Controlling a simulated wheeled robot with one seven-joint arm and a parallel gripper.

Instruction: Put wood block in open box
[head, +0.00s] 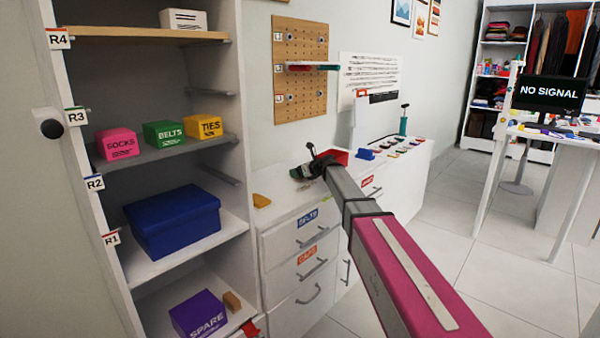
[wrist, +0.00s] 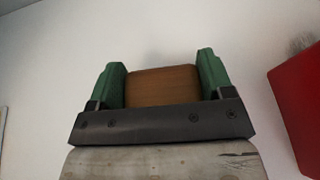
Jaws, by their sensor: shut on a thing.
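My gripper (head: 300,172) is at the end of my outstretched arm, above the white drawer unit in the head view. In the wrist view its two green fingers (wrist: 160,86) are shut on a brown wood block (wrist: 162,87), one finger on each side. The block cannot be made out in the head view. A red object (head: 340,156) is just behind my gripper, partly hidden by the arm. A red surface (wrist: 298,112) also shows at the right of the wrist view; whether it is an open box I cannot tell.
The shelf unit at left holds a lidded blue box (head: 173,221), pink, green and yellow labelled boxes, a purple box (head: 199,314) and a small brown block (head: 232,301). A yellow-orange piece (head: 261,201) lies on the drawer unit (head: 285,215). Small items lie farther right.

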